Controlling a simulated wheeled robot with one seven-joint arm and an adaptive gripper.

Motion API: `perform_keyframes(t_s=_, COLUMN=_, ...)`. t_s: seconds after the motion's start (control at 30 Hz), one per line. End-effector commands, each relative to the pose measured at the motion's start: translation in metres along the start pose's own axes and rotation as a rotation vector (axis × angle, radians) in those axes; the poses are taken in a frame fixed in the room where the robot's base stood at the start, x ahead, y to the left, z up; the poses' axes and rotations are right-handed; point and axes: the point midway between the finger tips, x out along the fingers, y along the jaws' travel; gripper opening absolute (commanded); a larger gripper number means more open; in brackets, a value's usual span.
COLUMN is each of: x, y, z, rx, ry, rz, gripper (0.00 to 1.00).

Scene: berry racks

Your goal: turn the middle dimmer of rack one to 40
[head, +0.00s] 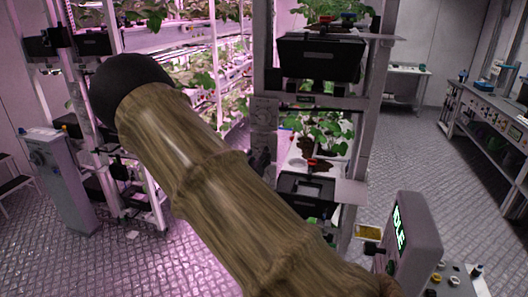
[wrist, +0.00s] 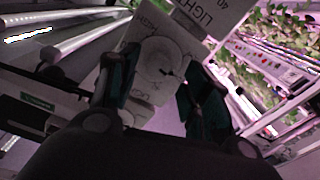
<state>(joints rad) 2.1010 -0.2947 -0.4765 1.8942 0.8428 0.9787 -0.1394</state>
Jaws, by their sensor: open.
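A pale panel (wrist: 148,88) with a round dial face (wrist: 160,58) fills the middle of the wrist view. A small dark mark shows on the dial; its setting is too unclear to read. A white label (wrist: 212,14) above it bears "LIGHT" and "40", tilted. My gripper (wrist: 160,78) is open, with one dark green finger on each side of the dial. I cannot tell whether the fingers touch it. In the head view my arm hides the gripper. A rack post (head: 264,112) there carries small grey plates; I cannot tell which dimmer is the middle one.
Black crates (head: 318,58) and plants stand on shelves right of the post. A control box (head: 413,240) showing "IDLE" stands at the lower right. A grey cabinet (head: 60,185) stands at the left. Tiled floor (head: 415,155) is open at right, before a bench (head: 492,115).

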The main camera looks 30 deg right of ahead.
Motion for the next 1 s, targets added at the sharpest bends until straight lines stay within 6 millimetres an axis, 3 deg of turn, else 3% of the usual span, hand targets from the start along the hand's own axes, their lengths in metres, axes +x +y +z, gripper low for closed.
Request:
perform_keyframes(t_s=0.2, x=0.015, y=0.009, z=0.003, rx=0.0, ry=-0.002, rz=0.004, gripper=0.48)
perform_keyframes(t_s=0.57, x=0.021, y=0.021, z=0.007, rx=0.0, ry=-0.006, rz=0.015, gripper=0.48)
perform_keyframes(t_s=0.83, x=0.02, y=0.02, z=0.007, rx=0.0, ry=-0.006, rz=0.015, gripper=0.01)
perform_keyframes(t_s=1.0, x=0.02, y=0.02, z=0.007, rx=0.0, ry=-0.005, rz=0.015, gripper=0.01)
